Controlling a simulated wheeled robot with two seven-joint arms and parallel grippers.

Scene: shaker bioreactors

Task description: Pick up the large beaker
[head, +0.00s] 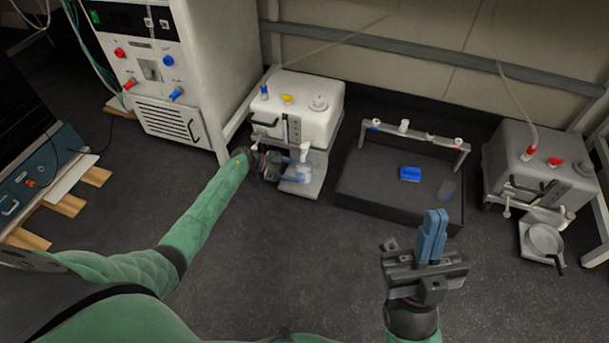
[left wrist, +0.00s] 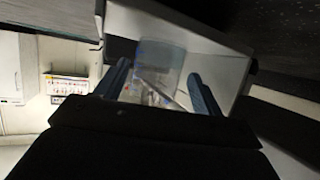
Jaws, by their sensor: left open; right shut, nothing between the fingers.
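A clear beaker (left wrist: 160,65) shows in the left wrist view, between the two blue fingers of my left gripper (left wrist: 160,85). The fingers are open, one on each side of it; I cannot tell whether either touches it. In the head view my left gripper (head: 290,172) is low at the front of the white machine, over its small platform (head: 312,185). The beaker is hard to make out there, partly hidden by the gripper. My right gripper (head: 433,236) is shut and empty, pointing up in front of the black tray.
The white machine (head: 305,100) stands behind my left gripper. The black tray (head: 365,195) holds a blue block (head: 410,174) and a small clear vessel (head: 446,190). A grey machine (head: 535,160) with a round pan (head: 543,240) is at the right. The floor in front is clear.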

